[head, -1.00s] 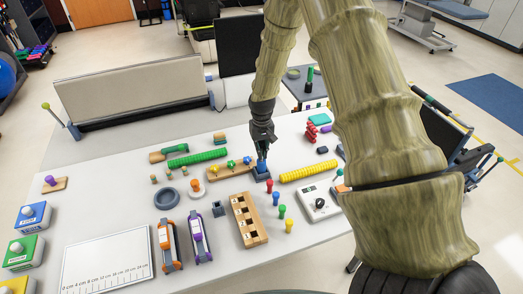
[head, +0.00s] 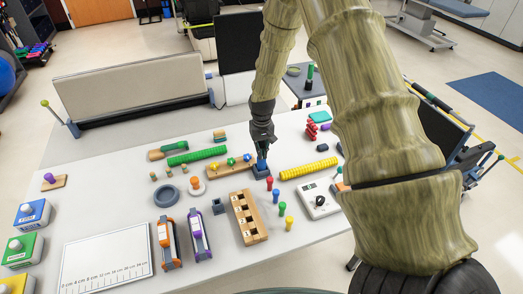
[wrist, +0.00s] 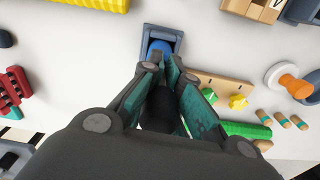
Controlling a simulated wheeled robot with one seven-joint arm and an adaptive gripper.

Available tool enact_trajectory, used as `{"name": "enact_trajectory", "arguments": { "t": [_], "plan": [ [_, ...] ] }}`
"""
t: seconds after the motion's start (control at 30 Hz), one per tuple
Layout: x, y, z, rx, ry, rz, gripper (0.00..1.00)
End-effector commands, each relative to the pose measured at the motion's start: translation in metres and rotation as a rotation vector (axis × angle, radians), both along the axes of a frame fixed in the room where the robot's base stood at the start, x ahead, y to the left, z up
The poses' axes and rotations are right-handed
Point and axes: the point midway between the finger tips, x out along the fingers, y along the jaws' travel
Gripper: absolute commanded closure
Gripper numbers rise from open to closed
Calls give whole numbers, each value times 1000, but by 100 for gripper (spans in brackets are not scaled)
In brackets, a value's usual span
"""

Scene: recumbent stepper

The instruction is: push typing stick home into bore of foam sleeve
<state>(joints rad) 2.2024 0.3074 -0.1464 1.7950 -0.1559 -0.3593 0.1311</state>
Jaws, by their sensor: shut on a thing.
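A blue piece that looks like the foam sleeve (head: 261,163) stands upright in a dark square holder (head: 263,173) on the table. In the wrist view the blue sleeve (wrist: 160,46) shows inside the holder's rim (wrist: 176,33), just beyond my fingertips. My gripper (head: 264,150) points down right above it, with its fingers close together. In the wrist view my gripper (wrist: 164,68) has a dark rounded thing (wrist: 160,108) between its fingers, apparently the typing stick. My fingers hide most of the stick and the bore, so how deep it sits cannot be told.
A wooden board with coloured knobs (head: 230,167) lies close left of the holder. A yellow ribbed roll (head: 308,169) lies to the right. Coloured pegs (head: 282,208) and a wooden block with square holes (head: 247,217) are in front. White tabletop is bare beyond the holder.

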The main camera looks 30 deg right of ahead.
Motion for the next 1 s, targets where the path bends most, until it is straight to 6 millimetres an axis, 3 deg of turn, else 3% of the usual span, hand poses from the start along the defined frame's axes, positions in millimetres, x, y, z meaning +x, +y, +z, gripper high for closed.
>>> {"name": "enact_trajectory", "arguments": {
  "t": [1.0],
  "plan": [
    [0,0,-16,0,0,0,100]
  ]
}}
